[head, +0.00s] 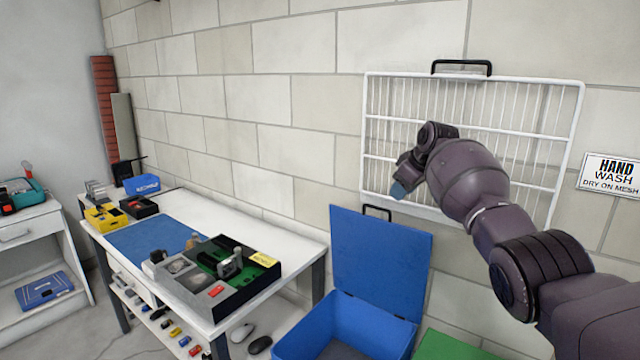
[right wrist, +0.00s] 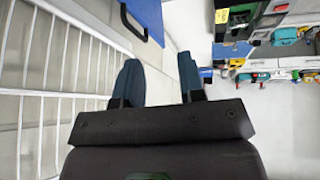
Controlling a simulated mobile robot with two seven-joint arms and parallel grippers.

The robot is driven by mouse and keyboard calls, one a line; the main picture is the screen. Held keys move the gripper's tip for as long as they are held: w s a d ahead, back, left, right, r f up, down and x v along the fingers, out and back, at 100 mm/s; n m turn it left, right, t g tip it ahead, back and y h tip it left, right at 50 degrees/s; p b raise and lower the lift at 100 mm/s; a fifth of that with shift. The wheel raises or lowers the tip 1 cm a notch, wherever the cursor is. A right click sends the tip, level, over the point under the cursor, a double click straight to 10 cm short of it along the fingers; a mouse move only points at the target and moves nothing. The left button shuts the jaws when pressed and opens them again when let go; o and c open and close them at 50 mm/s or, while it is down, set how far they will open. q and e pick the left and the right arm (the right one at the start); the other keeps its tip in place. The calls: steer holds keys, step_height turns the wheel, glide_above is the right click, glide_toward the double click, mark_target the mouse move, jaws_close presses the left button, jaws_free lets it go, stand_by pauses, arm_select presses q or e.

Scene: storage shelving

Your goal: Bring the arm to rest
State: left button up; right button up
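My right arm (head: 470,180) reaches in from the right side of the head view, raised in front of the white wire rack on the wall. My right gripper (head: 399,190) is at its end, pointing left and down, with a bluish fingertip showing. In the right wrist view the two blue-grey fingers of the right gripper (right wrist: 158,75) stand apart with nothing between them. The gripper is close to the white wire rack (right wrist: 58,95); whether they touch cannot be told. My left gripper is not in view.
A white wire rack (head: 540,150) with a black handle hangs on the block wall. Below the gripper stands an open blue box (head: 380,245) with its lid raised. A white workbench (head: 275,220) with a grey and black tray (head: 215,305) stands left. A hand wash sign (head: 610,175) is at right.

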step_height(320, 180, up, 9)
steer(key=w+a+m+t, duration=0.2)
steer(key=w+t, duration=0.1)
steer(key=t, duration=0.3)
steer(key=s+d+f+m+t, duration=0.25)
steer(key=s+f+t, duration=0.35)
steer(key=s+f, duration=1.55)
steer(key=s+d+f+m+g+h, duration=0.1)
steer(key=s+d+f+g, duration=0.1)
steer(key=s+f, duration=0.7)
steer(key=s+d+f+m+g+h, duration=0.1)
steer(key=s+d+f+g, duration=0.1)
steer(key=s+f, duration=0.7)
steer(key=s+d+f+m+g+h, duration=0.1)
steer(key=s+f, duration=0.8)
steer(key=s, duration=0.9)
steer(key=shift+s+d+f+g, duration=0.3)
steer(key=shift+s+d+g, duration=0.1)
steer(key=shift+d+g, duration=0.3)
